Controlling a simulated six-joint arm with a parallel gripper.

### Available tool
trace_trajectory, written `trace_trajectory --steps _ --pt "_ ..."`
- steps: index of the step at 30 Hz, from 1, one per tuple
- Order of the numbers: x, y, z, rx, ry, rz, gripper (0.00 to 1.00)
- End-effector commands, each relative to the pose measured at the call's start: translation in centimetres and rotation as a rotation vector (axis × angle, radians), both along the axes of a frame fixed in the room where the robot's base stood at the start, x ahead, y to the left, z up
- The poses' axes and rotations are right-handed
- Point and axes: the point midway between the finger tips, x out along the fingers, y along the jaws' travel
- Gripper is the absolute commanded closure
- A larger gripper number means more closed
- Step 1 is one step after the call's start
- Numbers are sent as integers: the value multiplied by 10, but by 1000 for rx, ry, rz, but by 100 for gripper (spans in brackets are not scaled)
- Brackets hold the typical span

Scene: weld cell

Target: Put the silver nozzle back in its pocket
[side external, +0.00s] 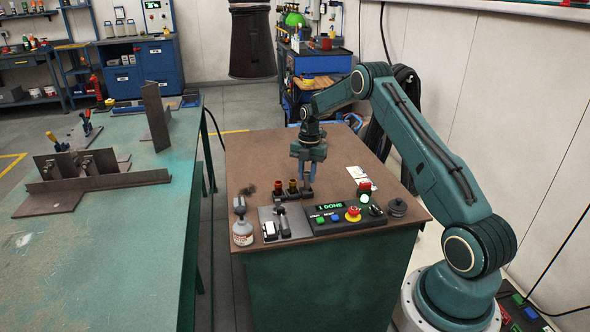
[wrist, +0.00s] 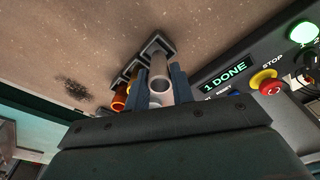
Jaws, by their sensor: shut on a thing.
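The silver nozzle (wrist: 159,68) shows in the wrist view between the two fingers of my gripper (wrist: 160,78), which is shut on it. In the side external view my gripper (side external: 307,184) points down at the right end of the dark nozzle rack (side external: 291,196); the silver nozzle is hard to make out there. In the wrist view a dark square pocket edge (wrist: 158,42) shows just beyond the silver nozzle. I cannot tell how deep the nozzle sits.
A control box (side external: 340,217) reading "1 DONE", with a red stop button (side external: 353,214) and a lit green lamp (side external: 364,198), stands close in front. White cards (side external: 360,174) lie to the right.

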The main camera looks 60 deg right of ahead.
Motion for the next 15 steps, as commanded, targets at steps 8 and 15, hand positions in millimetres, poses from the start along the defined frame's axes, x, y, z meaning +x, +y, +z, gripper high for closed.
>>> trace_trajectory --steps 8,15 --pt "0 0 -22 -1 0 0 100" --pt "0 0 -22 -1 -1 1 100"
